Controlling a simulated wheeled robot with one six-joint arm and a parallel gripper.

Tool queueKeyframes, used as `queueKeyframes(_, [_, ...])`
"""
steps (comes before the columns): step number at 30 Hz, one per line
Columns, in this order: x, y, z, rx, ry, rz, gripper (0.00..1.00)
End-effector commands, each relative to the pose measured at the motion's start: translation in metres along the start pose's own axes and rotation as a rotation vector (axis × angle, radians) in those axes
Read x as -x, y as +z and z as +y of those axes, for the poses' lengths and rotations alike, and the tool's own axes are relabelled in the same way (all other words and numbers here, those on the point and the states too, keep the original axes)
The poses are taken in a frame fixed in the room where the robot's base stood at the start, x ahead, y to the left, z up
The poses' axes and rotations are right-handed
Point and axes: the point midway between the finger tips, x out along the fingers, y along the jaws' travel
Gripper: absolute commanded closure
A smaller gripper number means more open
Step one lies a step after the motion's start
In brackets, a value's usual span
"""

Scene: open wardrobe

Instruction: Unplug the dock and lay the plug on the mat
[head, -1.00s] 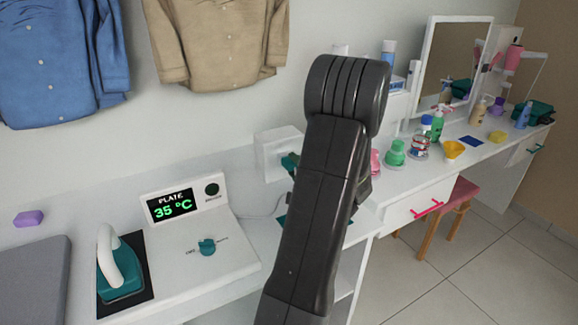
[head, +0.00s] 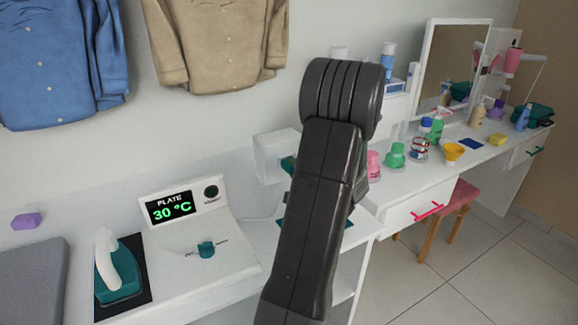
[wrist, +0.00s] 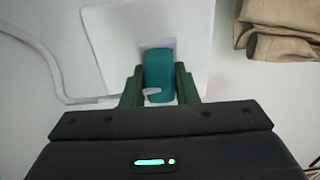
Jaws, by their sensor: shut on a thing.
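My gripper (wrist: 159,88) is shut on the teal plug (wrist: 158,68), one green finger on each side, at the front of the white socket box (wrist: 110,30). I cannot tell how far the plug sits in the box. In the head view, part of the plug (head: 288,165) shows at the socket box (head: 272,158), beside my arm, which hides the gripper. The white dock (head: 215,255) reads "PLATE 30 °C"; a teal iron (head: 118,276) stands on its dark pad. Teal edges of the mat (head: 348,229) show behind my arm; most of it is hidden.
A white cord (wrist: 55,80) runs at the left of the socket box. A grey board (head: 35,280) and a purple block (head: 27,220) lie left of the dock. Bottles and pots crowd the vanity (head: 400,185) at right. Blue and tan shirts hang above.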

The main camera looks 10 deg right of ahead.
Motion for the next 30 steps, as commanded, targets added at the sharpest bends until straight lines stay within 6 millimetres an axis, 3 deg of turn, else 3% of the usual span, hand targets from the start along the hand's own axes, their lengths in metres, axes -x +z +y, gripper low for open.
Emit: queueKeyframes(30, [0.012,0.0,0.0,-0.001,0.0,0.0,1.0])
